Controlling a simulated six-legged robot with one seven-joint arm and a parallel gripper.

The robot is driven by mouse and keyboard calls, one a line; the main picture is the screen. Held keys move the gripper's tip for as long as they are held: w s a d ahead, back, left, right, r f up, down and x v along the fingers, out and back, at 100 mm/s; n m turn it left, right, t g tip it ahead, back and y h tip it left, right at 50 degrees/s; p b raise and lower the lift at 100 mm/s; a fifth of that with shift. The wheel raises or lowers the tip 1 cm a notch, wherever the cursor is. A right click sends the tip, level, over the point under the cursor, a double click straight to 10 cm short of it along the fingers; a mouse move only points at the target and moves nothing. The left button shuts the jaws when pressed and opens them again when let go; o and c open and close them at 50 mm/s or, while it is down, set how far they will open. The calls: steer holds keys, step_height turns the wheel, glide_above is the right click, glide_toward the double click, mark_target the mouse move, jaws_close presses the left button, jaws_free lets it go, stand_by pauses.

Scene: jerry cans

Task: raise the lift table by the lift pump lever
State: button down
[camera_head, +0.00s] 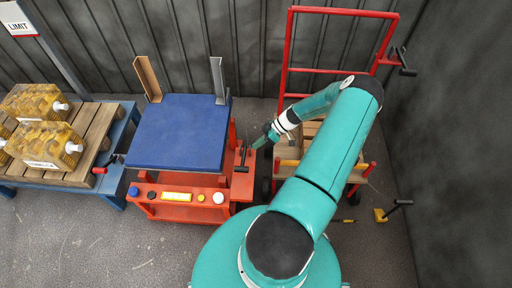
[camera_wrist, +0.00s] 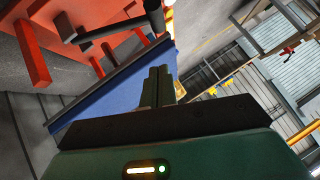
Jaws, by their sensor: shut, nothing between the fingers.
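The lift table has a flat blue top (camera_head: 182,130) over an orange-red base (camera_head: 178,212); the blue top also shows in the wrist view (camera_wrist: 100,100). A dark lever (camera_head: 242,157) with a black end stands at the right side of the base. Dark bars, likely the lever's, show at the top of the wrist view (camera_wrist: 112,27). My gripper (camera_head: 259,142) is just right of the lever, beside the table. In the wrist view my gripper's fingers (camera_wrist: 158,86) are together and empty. I cannot tell whether they touch the lever.
A red hand truck (camera_head: 284,75) stands behind and right of my arm. A wooden-topped blue-framed bench (camera_head: 100,127) with yellow jerry cans (camera_head: 42,146) is at the left. Two uprights rise behind the blue top. A yellow block with a black handle (camera_head: 381,215) lies right. Front-left floor is clear.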

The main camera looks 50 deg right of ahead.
mark_target(239, 167)
steer(key=x, duration=0.3)
steer(key=s+f+x, duration=0.1)
steer(key=x, duration=0.6)
steer(key=shift+s+d+f, duration=0.15)
steer(key=shift+s+d, duration=0.1)
steer(key=shift+s, duration=0.1)
steer(key=shift+s+a+f, duration=0.1)
steer(key=shift+a+f, duration=0.05)
steer(key=shift+f, duration=0.3)
steer(key=shift+s+a+f, duration=0.1)
steer(key=shift+f, duration=0.05)
steer(key=f+h, duration=0.1)
steer(key=f, duration=0.1)
steer(key=s+a+f+n+t, duration=0.1)
steer(key=f, duration=0.1)
steer(key=a+f+h, duration=0.1)
steer(key=f, duration=0.1)
steer(key=shift+s+a+n+t+h, duration=0.2)
steer(key=shift+s+n+t+h, duration=0.1)
steer(key=shift+s+t, duration=0.1)
steer(key=shift+s+a+f, duration=0.1)
steer(key=shift+a+f, duration=0.05)
steer(key=shift+f, duration=0.45)
